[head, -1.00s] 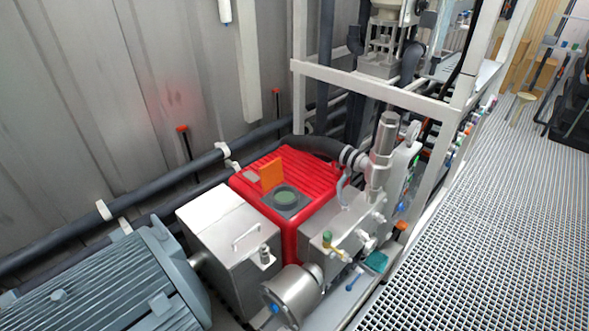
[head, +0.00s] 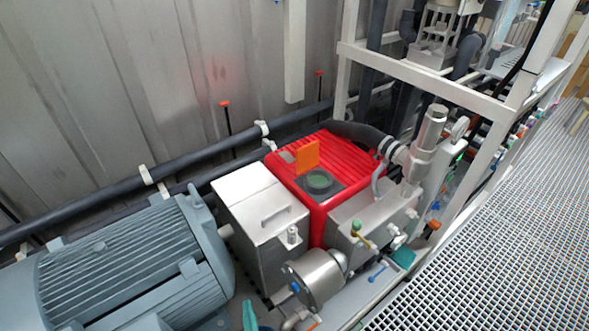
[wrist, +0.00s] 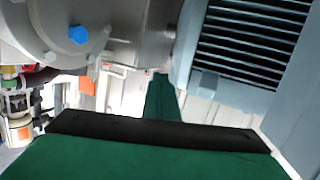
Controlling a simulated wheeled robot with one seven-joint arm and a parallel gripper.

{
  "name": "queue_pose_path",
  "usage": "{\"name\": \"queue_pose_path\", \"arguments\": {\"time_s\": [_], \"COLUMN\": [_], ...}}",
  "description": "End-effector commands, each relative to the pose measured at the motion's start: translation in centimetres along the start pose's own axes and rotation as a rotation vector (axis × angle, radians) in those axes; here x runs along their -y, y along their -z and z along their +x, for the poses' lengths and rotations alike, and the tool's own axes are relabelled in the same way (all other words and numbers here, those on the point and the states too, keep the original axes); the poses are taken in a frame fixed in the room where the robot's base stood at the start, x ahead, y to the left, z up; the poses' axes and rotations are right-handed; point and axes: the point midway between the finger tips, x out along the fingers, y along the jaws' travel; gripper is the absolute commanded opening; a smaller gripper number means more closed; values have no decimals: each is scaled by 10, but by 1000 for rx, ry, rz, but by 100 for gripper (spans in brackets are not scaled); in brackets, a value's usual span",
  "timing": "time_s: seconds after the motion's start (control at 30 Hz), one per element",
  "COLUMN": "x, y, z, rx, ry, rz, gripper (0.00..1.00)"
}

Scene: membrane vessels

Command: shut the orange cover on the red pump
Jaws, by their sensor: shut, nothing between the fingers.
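The red pump (head: 348,150) stands in the middle of the head view with a ribbed top. Its orange cover (head: 307,156) stands upright, open, behind a round dark green port (head: 319,181) on a dark square plate. In the wrist view my gripper (wrist: 163,82) shows as a narrow green shape beyond a dark band, its fingers together and empty. A teal tip (head: 250,316) at the bottom edge of the head view looks like part of it, well short of the pump and apart from the cover. The pump and cover do not show in the wrist view.
A grey finned motor (head: 130,262) lies at left, beside a metal box with a handle (head: 262,212). A metal cylinder (head: 318,276) and valve block (head: 372,215) stand in front of the pump. A white frame (head: 430,85) rises behind right. Grating floor (head: 480,240) at right is clear.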

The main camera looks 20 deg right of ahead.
Motion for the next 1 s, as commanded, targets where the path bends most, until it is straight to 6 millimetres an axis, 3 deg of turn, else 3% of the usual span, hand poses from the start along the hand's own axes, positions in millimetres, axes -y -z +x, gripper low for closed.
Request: {"name": "queue_pose_path", "arguments": {"time_s": [0.03,0.3,0.7,0.87,1.0], "x": [1,1,-6,-14,-36], "y": [10,61,169,188,191], "z": [22,120,249,300,337], "rx": [-11,-32,-26,68,196], "ry": [-4,-44,-153,-233,-333], "rz": [-6,-33,-118,-314,-589], "gripper": [0,0,0,0,0]}}
